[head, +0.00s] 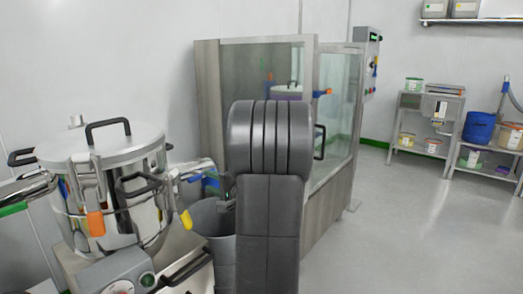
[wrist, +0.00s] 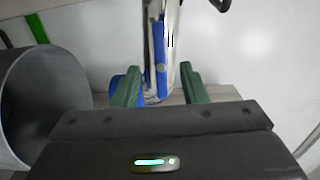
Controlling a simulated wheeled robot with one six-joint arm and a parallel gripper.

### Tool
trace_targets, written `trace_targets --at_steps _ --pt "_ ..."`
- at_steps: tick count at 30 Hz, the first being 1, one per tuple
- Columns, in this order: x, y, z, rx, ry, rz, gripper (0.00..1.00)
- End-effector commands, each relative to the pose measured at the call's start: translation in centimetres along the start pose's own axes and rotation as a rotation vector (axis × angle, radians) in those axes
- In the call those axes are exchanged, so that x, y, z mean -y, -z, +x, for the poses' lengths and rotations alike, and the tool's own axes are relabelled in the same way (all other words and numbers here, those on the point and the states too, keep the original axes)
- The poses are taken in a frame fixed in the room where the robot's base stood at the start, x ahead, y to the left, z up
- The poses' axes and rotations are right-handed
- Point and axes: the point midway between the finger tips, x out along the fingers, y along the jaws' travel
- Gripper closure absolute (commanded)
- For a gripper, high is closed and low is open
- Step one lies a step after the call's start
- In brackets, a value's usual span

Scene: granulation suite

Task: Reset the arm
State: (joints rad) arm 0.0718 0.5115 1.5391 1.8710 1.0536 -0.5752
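My gripper (wrist: 159,74) shows in the wrist view, with its two green fingers standing apart. A blue-sided metal upright (wrist: 158,45) shows between and beyond the fingers; I cannot tell how far off it is, and nothing is seen clamped. In the head view my dark grey arm rises in the middle of the picture, and I cannot make out the gripper there.
A steel vessel (head: 105,170) with black handles stands at left, close to my arm. Shelves (head: 420,150) with tubs stand at far right. Floor (head: 410,240) at right is clear.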

Motion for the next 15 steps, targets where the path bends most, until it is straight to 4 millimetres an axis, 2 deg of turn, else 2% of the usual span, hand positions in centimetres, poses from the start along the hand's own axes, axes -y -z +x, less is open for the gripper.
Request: trace_targets --at_steps 3,12,13,15 --pt "0.1 0.1 -2.5 -0.004 -0.002 0.001 0.61" --pt "0.1 0.1 -7.8 -0.004 -0.002 0.002 0.61" --pt "0.1 0.0 -8.1 -0.003 0.000 0.002 0.61" --pt "-0.2 -0.1 -6.2 0.005 -0.001 0.000 0.61"
